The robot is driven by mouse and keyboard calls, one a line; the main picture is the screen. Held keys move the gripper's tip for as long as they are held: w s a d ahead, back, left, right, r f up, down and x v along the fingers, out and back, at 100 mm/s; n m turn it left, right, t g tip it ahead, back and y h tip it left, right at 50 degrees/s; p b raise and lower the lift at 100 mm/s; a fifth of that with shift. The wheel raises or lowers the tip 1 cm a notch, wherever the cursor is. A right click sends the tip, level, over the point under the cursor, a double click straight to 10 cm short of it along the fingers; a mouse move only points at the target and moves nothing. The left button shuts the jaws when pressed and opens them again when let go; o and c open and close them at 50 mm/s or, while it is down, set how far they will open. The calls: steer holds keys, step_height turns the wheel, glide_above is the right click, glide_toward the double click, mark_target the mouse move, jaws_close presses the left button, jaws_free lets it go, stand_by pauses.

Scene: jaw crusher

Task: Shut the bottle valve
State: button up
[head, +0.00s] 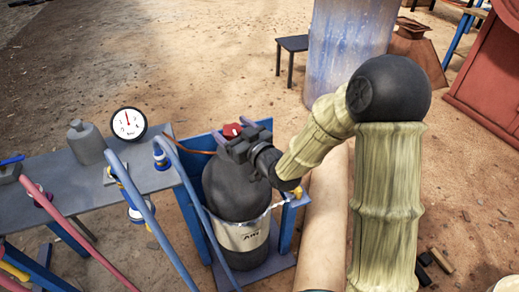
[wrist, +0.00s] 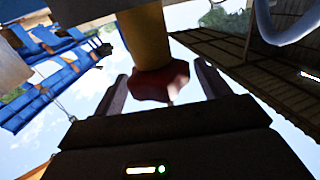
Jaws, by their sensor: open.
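The dark gas bottle (head: 236,190) stands upright in a blue stand, with a pale label band around its lower part. Its red valve knob (head: 232,130) shows at the top, just beyond my gripper (head: 243,143). My gripper is at the bottle's top and hides the valve body in the head view. In the wrist view the red knob (wrist: 160,84) sits on a yellow stem (wrist: 146,36), between the two spread fingers of my gripper (wrist: 162,72). The fingers stand apart on either side of the knob. I cannot tell whether either finger touches it.
A grey bench (head: 80,190) to the left carries a round dial gauge (head: 129,123) and a small grey bottle (head: 86,142). Blue and pink hoses run in front of it. A blue-white drum (head: 345,50) and a small dark stool (head: 292,46) stand behind on open dirt ground.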

steer(key=b+v, duration=1.4)
steer(key=v, duration=0.1)
steer(key=shift+s+d, duration=0.2)
stand_by(0.3)
